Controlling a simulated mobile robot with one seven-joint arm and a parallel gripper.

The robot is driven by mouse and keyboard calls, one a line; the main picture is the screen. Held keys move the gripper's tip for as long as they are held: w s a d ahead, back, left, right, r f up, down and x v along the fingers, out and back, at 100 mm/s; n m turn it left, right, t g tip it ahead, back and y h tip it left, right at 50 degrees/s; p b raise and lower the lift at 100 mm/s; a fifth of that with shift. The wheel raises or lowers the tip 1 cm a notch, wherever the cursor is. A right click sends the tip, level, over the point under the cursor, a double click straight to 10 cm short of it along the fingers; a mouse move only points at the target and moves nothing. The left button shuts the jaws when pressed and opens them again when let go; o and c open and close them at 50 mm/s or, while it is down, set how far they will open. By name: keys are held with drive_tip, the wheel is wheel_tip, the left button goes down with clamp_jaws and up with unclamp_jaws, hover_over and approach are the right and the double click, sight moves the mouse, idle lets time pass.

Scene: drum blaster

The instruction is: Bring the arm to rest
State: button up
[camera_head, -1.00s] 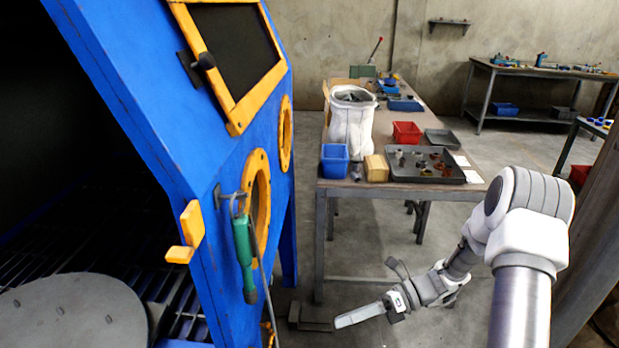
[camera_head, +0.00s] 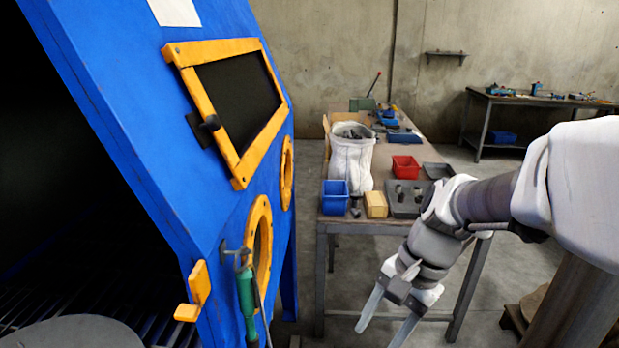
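My gripper (camera_head: 386,327) hangs in front of the workbench's near edge, pointing down. Its two long fingers are spread apart, with nothing visible between them. The lower end of one finger is cut off by the bottom of the picture. My arm comes in from the right edge, bent, and covers the right part of the workbench.
A blue blasting cabinet (camera_head: 132,110) with yellow frames fills the left, its dark side open. A green-handled tool (camera_head: 246,299) hangs on it. The workbench (camera_head: 345,227) holds a blue bin (camera_head: 335,198), white sack (camera_head: 351,163) and red bin (camera_head: 405,167). Floor shows at right.

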drive_tip(key=s+d+r+n+t+h+p, duration=0.3)
drive_tip(key=s+r+n+t, duration=0.3)
drive_tip(key=r+n, duration=0.3)
drive_tip(key=shift+s+r+h, duration=0.3)
drive_tip(key=shift+s+r, duration=0.25)
drive_tip(key=shift+r, duration=0.45)
drive_tip(key=shift+d, duration=0.1)
idle(0.5)
